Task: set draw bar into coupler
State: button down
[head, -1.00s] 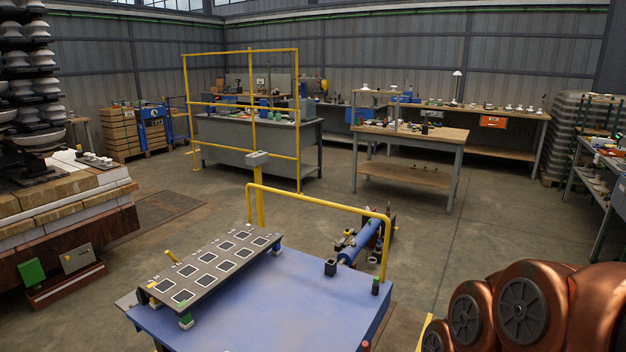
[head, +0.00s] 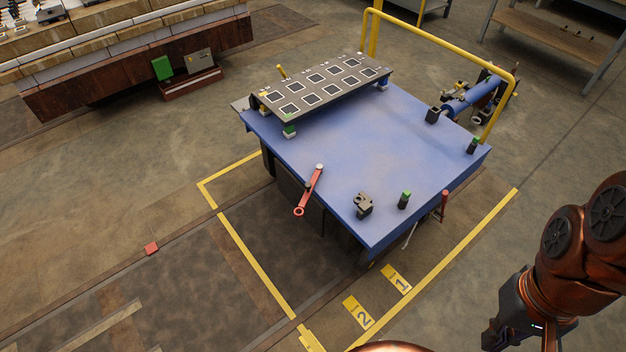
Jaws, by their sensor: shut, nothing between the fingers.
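A red bar with a ring at its lower end, which looks like the draw bar (head: 311,188), leans over the near left edge of the blue cart (head: 340,150). Its upper end is at the cart top and its ring hangs outside the edge. A dark grey notched block (head: 364,205) stands on the cart's near corner; I cannot tell whether it is the coupler. My gripper (head: 489,341) is at the lower right, shut and empty, apart from the cart, its tips near the picture's bottom edge.
A patterned panel (head: 325,85) stands on the cart's far side. A yellow rail (head: 440,38) rises behind. Yellow floor lines surround the cart; the left floor is mostly clear.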

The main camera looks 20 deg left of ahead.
aim_at(309, 186)
jog(key=u, duration=0.5)
jog(key=k, duration=0.6)
jog(key=u, duration=1.05)
jog(key=i, duration=1.3)
jog(key=z, duration=0.75)
